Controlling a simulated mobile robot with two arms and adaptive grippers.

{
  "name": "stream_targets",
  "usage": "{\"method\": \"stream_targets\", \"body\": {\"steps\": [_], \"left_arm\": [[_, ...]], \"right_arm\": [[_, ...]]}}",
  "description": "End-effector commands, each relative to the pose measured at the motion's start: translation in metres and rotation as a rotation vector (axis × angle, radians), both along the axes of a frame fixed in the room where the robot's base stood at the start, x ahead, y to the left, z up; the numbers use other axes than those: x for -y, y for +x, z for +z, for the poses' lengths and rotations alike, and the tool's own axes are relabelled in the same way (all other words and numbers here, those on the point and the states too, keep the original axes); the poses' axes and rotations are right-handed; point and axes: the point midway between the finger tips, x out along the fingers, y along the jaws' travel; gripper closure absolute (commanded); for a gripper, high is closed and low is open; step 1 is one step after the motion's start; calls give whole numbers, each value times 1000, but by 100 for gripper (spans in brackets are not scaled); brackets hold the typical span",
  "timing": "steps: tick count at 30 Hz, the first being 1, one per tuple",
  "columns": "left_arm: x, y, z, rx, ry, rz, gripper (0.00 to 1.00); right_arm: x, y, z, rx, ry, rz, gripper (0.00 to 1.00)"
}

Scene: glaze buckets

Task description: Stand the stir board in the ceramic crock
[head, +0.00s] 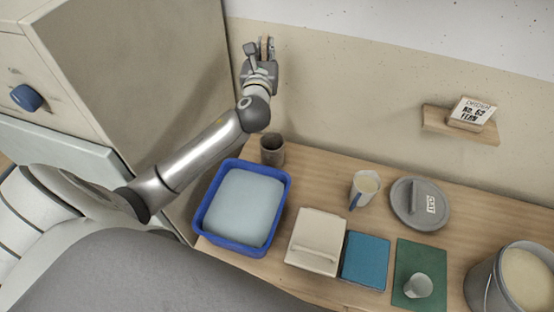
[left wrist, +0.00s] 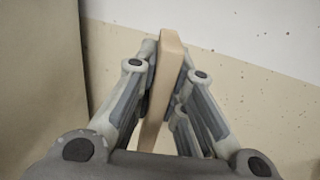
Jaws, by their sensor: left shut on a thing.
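My left gripper (head: 262,52) is raised near the wall at the top of the head view. It is shut on the stir board (left wrist: 168,65), a thin, flat, light wooden piece that stands between the fingers in the left wrist view. In the head view only a small tan part of the board (head: 265,46) shows between the fingers. A dark grey-brown crock (head: 272,152), likely the ceramic crock, stands upright on the table's back left, below the gripper in the picture and apart from it. Its inside looks dark. My right gripper is not in view.
A blue tub (head: 205,217) stands in front of the crock. A cream box (head: 316,240), blue block (head: 365,262), cream cup (head: 366,183), grey lid (head: 408,212), green mat (head: 412,255) and bucket (head: 487,282) occupy the table (head: 325,180). A cabinet (head: 140,70) stands left; a shelf (head: 440,121) hangs right.

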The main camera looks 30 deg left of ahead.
Motion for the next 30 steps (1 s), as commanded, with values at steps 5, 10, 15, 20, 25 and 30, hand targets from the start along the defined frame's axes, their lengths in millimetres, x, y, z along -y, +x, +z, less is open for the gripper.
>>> {"method": "stream_targets", "body": {"steps": [5,10,15,20,25,30], "left_arm": [[0,0,-24,-4,-6,0,100],[0,0,-39,-10,-11,2,100],[0,0,-80,-16,-11,2,100],[0,0,-123,-13,-9,2,100],[1,0,-157,-11,-10,0,100],[1,0,-170,-8,-9,0,100]], "right_arm": [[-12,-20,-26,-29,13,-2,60],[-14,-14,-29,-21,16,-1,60],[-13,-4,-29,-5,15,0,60],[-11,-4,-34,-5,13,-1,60],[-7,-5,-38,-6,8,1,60],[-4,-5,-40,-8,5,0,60]]}}
